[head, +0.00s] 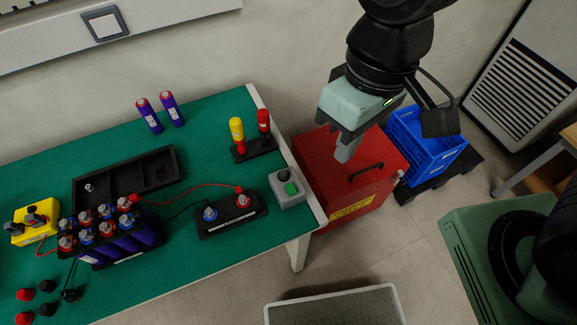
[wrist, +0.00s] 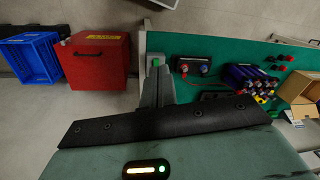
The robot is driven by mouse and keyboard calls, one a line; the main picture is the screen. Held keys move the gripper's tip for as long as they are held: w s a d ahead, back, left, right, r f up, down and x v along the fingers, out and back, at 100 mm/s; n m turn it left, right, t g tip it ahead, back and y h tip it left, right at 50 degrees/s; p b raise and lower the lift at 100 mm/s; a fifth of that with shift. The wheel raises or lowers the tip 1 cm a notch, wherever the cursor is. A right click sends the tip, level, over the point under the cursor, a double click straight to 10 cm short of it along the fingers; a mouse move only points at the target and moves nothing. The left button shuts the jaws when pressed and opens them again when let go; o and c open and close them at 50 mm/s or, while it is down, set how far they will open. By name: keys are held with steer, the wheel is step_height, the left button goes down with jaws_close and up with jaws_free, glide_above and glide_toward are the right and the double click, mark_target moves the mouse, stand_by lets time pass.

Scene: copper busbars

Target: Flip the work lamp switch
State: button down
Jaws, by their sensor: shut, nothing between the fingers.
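A square switch (head: 105,23) with a dark frame and pale rocker is on the white wall rail at the upper left. No label shows which one works the lamp, and no lamp is seen. My gripper (head: 344,154) is shut and empty, pointing down above the red box, right of the control box and far from the wall switch. In the wrist view, the control box (wrist: 156,62) shows just beyond my fingertips (wrist: 156,74).
The green table (head: 215,110) carries purple cells, a black tray (head: 128,178), a terminal block (head: 231,214) with wires, and yellow and red-handled tools in a holder (head: 253,147). A red box (head: 365,187) and blue crate (head: 425,140) stand right of the table.

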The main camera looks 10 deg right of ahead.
steer(key=w+a+f+m+b, duration=0.1)
steer(key=w+a+f+m, duration=0.1)
steer(key=w+a+f, duration=0.4)
steer(key=m+h+b, duration=0.1)
steer(key=m, duration=0.1)
glide_above(290, 186)
step_height(290, 186, down, 7)
steer(key=shift+t, duration=0.3)
step_height(290, 186, down, 14)
steer(key=shift+b, duration=0.65)
